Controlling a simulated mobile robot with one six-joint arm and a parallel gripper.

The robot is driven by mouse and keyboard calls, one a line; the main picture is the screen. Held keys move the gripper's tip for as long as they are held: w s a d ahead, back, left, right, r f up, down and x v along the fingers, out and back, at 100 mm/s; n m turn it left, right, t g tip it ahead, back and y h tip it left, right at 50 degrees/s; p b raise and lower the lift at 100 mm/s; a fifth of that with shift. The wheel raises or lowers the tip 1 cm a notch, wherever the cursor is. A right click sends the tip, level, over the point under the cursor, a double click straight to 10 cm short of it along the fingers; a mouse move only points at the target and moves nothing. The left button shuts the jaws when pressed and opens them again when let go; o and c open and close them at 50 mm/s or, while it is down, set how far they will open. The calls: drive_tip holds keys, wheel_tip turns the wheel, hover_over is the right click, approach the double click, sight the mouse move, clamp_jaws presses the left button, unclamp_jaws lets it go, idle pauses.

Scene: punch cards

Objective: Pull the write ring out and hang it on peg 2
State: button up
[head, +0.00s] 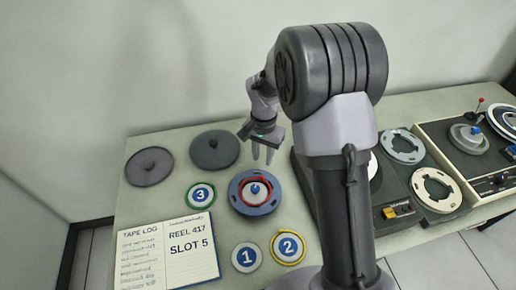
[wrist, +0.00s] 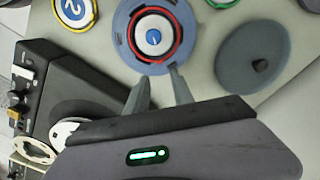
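The red write ring (head: 268,197) sits in the blue-grey reel (head: 237,204), around a white hub with a blue centre. It also shows in the wrist view (wrist: 175,50). The round white-and-blue base marked 2 (head: 289,247) is in front of the reel and to its right, with a yellow ring (head: 303,254) around its edge. My gripper (head: 263,161) is behind and above the reel, pointing down. In the wrist view its two fingers (wrist: 159,86) are apart with nothing between them, near the reel's edge.
Base 1 (head: 246,257) stands left of base 2; base 3 (head: 200,196) with a green ring is left of the reel. Two dark discs (head: 214,150) (head: 149,167) lie behind. An open tape log (head: 190,245) lies front left. Tape machines (head: 468,150) fill the right.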

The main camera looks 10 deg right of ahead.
sight(262, 177)
wheel_tip(262, 177, down, 10)
drive_tip(key=b, duration=0.7)
drive_tip(key=shift+s+r, duration=0.1)
drive_tip(key=shift+r, duration=0.1)
drive_tip(key=shift+r, duration=0.1)
clamp_jaws()
idle(0.8)
